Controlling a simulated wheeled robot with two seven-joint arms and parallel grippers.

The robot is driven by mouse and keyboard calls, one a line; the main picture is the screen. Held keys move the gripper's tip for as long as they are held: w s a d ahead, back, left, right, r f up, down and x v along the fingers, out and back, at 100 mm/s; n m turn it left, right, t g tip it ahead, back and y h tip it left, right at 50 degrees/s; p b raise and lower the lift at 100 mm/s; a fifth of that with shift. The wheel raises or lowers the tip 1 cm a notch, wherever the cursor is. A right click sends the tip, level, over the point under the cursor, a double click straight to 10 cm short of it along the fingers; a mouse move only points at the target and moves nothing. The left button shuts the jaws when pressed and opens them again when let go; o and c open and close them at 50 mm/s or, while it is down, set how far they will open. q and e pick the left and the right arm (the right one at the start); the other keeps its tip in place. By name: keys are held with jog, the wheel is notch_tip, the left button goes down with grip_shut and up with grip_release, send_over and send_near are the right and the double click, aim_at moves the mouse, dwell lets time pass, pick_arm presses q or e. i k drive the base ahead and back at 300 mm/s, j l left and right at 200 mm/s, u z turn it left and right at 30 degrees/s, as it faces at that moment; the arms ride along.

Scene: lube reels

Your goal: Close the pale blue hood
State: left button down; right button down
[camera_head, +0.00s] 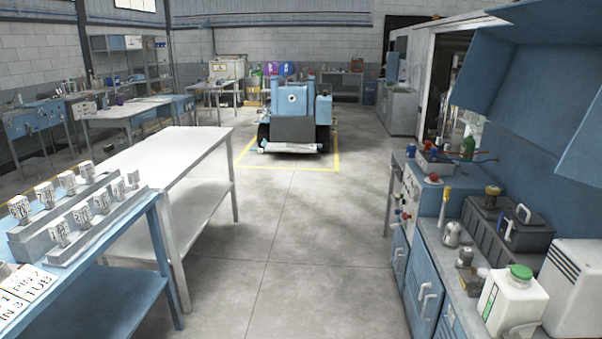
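A pale blue hood-like housing (535,92) shows at the upper right, above the right-hand bench. Its angled panels stick out over the bench top, and its right side is cut off by the picture edge. A blue wheeled machine (290,92) stands far off in the middle, inside a yellow floor outline, with a dark grey front panel (293,130). I cannot tell whether any cover on the machine is raised. Neither of my grippers is in view.
The right bench (440,262) carries a white jug with a green cap (512,300), a dark case (500,232) and small bottles. A white table (180,150) and a blue table (130,285) with grey racks stand at left. The concrete floor (300,230) between is clear.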

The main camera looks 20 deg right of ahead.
aim_at(544, 89)
jog(key=i+z, duration=0.6)
jog(key=z, duration=0.2)
jog(key=i+j+z, duration=0.1)
jog(key=i+z, duration=0.3)
jog(key=i+j+z, duration=0.15)
jog(key=z, duration=0.25)
jog(key=i+j+z, duration=0.4)
jog(key=j+z, duration=0.15)
jog(key=j, duration=0.15)
jog(key=i+j+z, duration=0.15)
jog(key=j+z, duration=0.45)
jog(key=j, duration=0.2)
jog(key=i+j+z, duration=0.1)
jog(key=j+z, duration=0.15)
jog(key=j, duration=0.2)
jog(key=j+z, duration=0.2)
jog(key=j, duration=0.4)
jog(key=k+j+z, duration=0.2)
jog(key=j, duration=0.35)
jog(key=i, duration=0.1)
